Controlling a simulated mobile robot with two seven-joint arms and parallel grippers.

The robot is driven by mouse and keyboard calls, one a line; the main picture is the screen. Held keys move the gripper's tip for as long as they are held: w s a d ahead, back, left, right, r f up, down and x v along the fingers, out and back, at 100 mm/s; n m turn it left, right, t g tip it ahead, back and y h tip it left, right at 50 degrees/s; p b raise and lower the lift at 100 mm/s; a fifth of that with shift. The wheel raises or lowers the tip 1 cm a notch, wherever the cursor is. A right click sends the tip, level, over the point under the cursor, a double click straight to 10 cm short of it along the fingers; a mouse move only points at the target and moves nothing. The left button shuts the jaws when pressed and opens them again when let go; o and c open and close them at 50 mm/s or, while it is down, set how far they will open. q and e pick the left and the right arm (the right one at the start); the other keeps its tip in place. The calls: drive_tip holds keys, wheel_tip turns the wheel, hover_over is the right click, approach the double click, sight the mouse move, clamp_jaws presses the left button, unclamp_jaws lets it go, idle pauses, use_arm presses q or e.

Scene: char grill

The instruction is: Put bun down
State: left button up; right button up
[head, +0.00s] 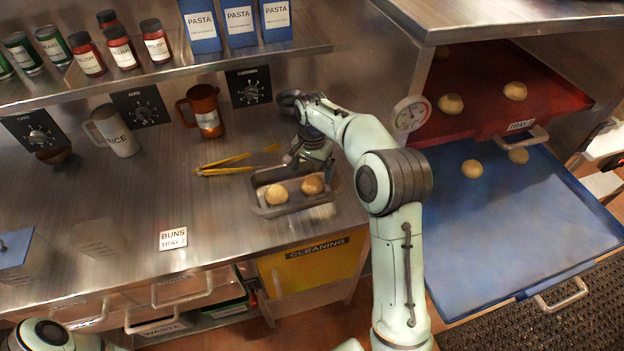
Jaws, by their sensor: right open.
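Two round tan buns lie in a small grey tray (292,209) on the steel counter. One bun (276,194) is on the left and the other bun (312,184) on the right. My right gripper (312,168) is open just above the tray, close to the right bun; I cannot tell whether it touches it. Other buns lie on the red tray (560,95), such as one bun (450,104), and on the blue tray (530,240), such as one bun (472,169). My left gripper is not in view.
Yellow tongs (225,170) lie left of the tray. A brown jug (203,110) and a white rice jug (115,130) stand behind. A shelf (180,75) with jars and pasta boxes overhangs the counter. A "BUNS TRAY 2" card (173,239) lies near the front edge.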

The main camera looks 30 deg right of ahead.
sight(312, 182)
wheel_tip(312, 182, up, 6)
drive_tip(key=shift+f, duration=0.15)
idle(0.6)
